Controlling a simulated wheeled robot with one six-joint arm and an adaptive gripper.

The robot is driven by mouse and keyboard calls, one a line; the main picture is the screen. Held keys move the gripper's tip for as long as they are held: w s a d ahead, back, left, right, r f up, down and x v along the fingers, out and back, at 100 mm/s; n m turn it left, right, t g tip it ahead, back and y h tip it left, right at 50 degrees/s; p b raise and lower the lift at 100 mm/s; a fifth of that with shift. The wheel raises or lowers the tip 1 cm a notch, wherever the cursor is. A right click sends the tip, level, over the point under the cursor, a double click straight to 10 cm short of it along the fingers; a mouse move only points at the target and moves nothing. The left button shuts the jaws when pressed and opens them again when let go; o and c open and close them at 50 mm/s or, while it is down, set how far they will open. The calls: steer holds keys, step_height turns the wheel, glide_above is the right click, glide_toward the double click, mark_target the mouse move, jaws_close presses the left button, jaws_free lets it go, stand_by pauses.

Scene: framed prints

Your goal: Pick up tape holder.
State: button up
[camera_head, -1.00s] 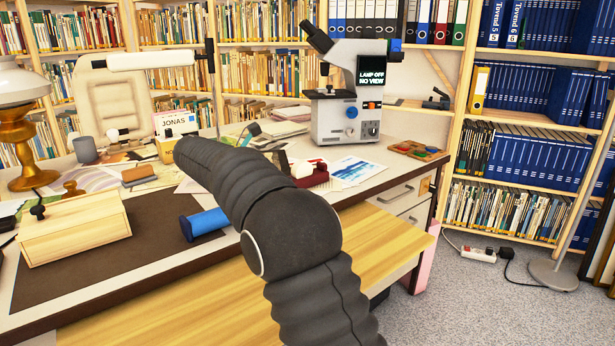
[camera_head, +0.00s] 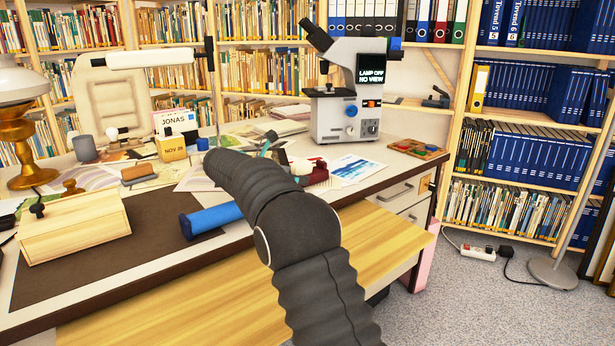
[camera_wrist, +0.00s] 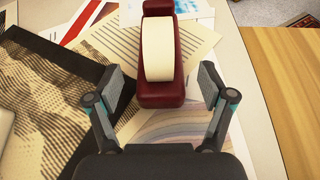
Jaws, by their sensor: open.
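The tape holder (camera_wrist: 160,95) is dark red with a cream roll of tape. In the wrist view it stands upright on the desk, ahead of and partly between my open fingers. My gripper (camera_wrist: 162,88) is open and empty, with one finger on each side of the holder's near end; I see no clear contact. In the head view the tape holder (camera_head: 318,187) shows as a dark red shape on the desk, right of my arm, which partly hides it.
A microscope (camera_head: 348,85) stands behind the tape holder. Papers lie under and around it, with a blue print (camera_head: 355,168) to its right. A blue roll (camera_head: 210,220) lies left of my arm. A wooden box (camera_head: 75,228) sits further left.

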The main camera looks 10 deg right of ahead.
steer(key=x, duration=0.5)
steer(key=shift+d+r, duration=0.1)
steer(key=shift+s, duration=0.1)
steer(key=c, duration=1.4)
steer(key=shift+c, duration=0.2)
steer(key=shift+r, duration=0.15)
